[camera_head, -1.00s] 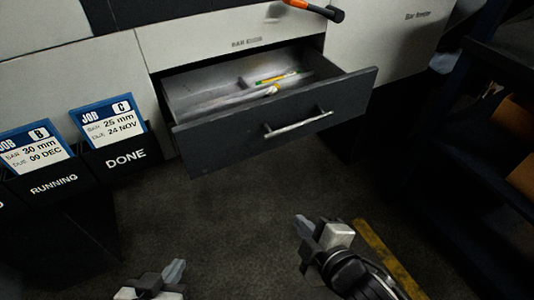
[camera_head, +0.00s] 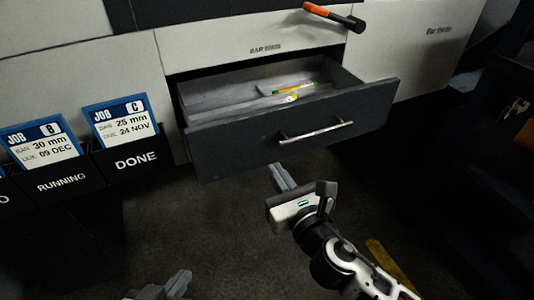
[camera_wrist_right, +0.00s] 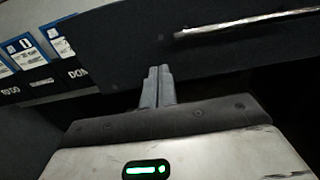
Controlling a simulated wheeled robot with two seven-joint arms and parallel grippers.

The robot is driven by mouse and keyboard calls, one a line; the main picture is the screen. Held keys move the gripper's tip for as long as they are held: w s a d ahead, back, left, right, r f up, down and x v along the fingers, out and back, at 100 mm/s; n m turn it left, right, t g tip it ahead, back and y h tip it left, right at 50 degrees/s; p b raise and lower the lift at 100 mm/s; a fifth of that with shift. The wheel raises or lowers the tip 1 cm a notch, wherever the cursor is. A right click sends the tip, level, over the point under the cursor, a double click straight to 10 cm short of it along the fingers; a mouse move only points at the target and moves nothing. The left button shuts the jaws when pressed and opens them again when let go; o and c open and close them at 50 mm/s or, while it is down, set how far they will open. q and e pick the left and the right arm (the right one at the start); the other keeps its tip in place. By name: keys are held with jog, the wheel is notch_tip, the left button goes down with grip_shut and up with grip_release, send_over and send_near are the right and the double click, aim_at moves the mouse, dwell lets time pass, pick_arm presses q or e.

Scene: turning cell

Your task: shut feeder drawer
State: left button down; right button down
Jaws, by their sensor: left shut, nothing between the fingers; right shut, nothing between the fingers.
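The feeder drawer (camera_head: 240,147) is dark-fronted and stands open below the light machine panel. A silver bar handle (camera_head: 316,131) runs across its front. Inside lie a yellow-green stick and a small pale item. My right gripper (camera_head: 281,176) is shut and empty, just below the drawer front's lower edge in the head view; I cannot tell whether it touches. In the right wrist view its shut fingers (camera_wrist_right: 157,87) point at the dark drawer front (camera_wrist_right: 130,45), with the handle (camera_wrist_right: 245,22) at upper right. My left gripper (camera_head: 180,282) is shut and empty at the bottom edge, partly cut off.
An orange-and-black handled tool (camera_head: 334,17) sits above the drawer. Black card pockets marked RUNNING (camera_head: 62,186) and DONE (camera_head: 135,159) hold job cards at left. A dark shelf unit (camera_head: 470,190) stands at right.

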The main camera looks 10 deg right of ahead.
aim_at(261, 147)
jog(key=x, duration=0.6)
dwell(0.3)
